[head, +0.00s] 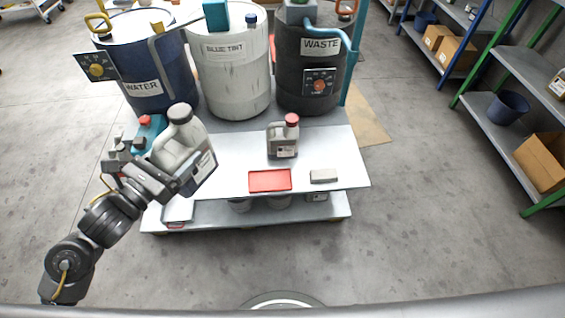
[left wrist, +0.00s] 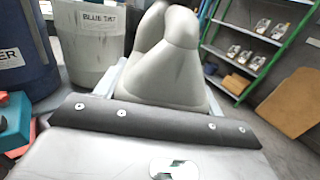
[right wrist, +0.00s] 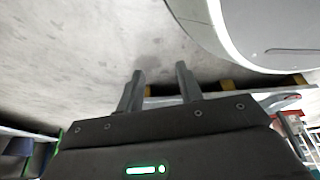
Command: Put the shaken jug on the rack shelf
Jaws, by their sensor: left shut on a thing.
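A large pale grey jug (head: 183,139) with a dark cap and a label is held by my left gripper (head: 180,184) over the left end of the white table. A green-framed rack at the right has a grey shelf (head: 482,106); the left wrist view also shows a green-framed rack (left wrist: 262,40) behind the jug.
The table (head: 225,155) carries a smaller grey jug (head: 281,141) with a red cap, a red tray (head: 270,181), a grey block (head: 324,176) and a teal item (head: 149,131). Three drums stand behind. A bin (head: 507,107) and box (head: 541,160) occupy the rack.

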